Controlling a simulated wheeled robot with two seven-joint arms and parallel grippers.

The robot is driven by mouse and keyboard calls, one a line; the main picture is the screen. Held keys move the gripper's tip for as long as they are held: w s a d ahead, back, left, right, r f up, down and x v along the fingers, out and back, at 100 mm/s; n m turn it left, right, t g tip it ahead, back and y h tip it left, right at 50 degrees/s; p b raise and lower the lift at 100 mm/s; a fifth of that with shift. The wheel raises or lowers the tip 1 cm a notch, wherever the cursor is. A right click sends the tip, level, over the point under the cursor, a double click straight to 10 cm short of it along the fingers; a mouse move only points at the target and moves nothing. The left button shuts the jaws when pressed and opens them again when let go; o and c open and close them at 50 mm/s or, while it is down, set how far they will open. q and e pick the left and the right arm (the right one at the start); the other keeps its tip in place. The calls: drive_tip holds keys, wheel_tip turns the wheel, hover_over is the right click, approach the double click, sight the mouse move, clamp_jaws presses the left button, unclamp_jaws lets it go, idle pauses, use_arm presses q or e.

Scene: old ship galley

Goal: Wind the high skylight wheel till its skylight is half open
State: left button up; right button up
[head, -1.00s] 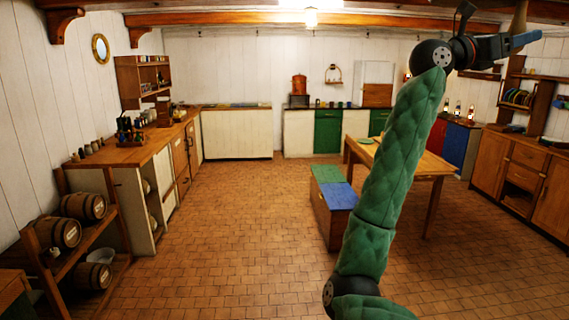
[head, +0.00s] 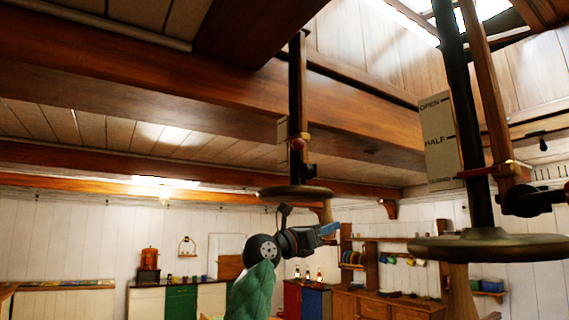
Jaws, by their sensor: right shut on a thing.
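Two flat, dark hand wheels hang on posts from the ceiling: a smaller-looking one (head: 285,192) left of centre and a large-looking one (head: 490,247) at right. My right gripper (head: 328,230), blue-tipped, is shut on the tan handle (head: 327,212) below the left wheel's rim. The left wheel's pale gauge plate (head: 283,130) is nearly edge-on, its marks unreadable; a red pointer (head: 299,142) shows beside it. The right wheel's gauge plate (head: 437,125) reads OPEN and HALF; its red pointer (head: 500,168) sits below HALF. A bright skylight (head: 480,15) is partly in view at top right; its opening is unclear.
Heavy wooden beams (head: 200,85) cross the ceiling close to the posts. The large-looking wheel stands right of my right arm. Cupboards, a red-and-blue cabinet (head: 306,300) and a shelf rack (head: 352,255) line the far wall.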

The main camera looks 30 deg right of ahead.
drive_tip(key=w, duration=0.1)
drive_tip(key=w+d, duration=0.1)
drive_tip(key=w, duration=0.1)
drive_tip(key=w+d, duration=0.1)
drive_tip(key=w, duration=0.1)
drive_tip(key=shift+w+d, duration=0.1)
drive_tip(key=shift+d, duration=0.1)
drive_tip(key=shift+w+b, duration=0.3)
drive_tip(key=shift+w, duration=0.45)
drive_tip(key=o, duration=1.3)
drive_tip(key=shift+w, duration=0.1)
